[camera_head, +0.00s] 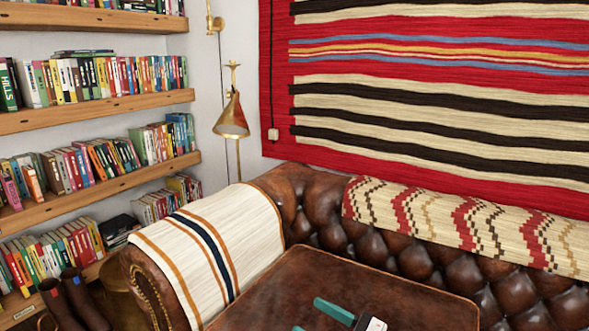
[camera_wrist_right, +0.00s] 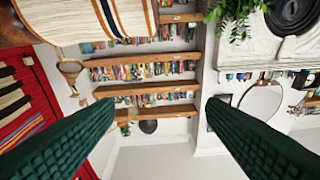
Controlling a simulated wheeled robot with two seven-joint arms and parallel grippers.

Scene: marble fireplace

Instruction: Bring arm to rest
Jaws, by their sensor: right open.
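My right gripper (camera_head: 308,314) shows at the bottom edge of the head view. Its green fingers are apart, with nothing between them, and they appear in front of the brown leather seat (camera_head: 400,290). I cannot tell the gap between gripper and leather. In the right wrist view the gripper (camera_wrist_right: 160,103) has its two dark green fingers spread wide and empty, with the room turned over behind them. My left gripper is in neither view.
A tufted leather sofa back (camera_head: 325,225) carries a patterned throw (camera_head: 480,228). A striped blanket (camera_head: 213,252) covers its arm. Bookshelves (camera_head: 95,118) and a brass lamp (camera_head: 232,118) stand at left. The wrist view shows a white fireplace surround (camera_wrist_right: 232,45). Air around the fingers looks free.

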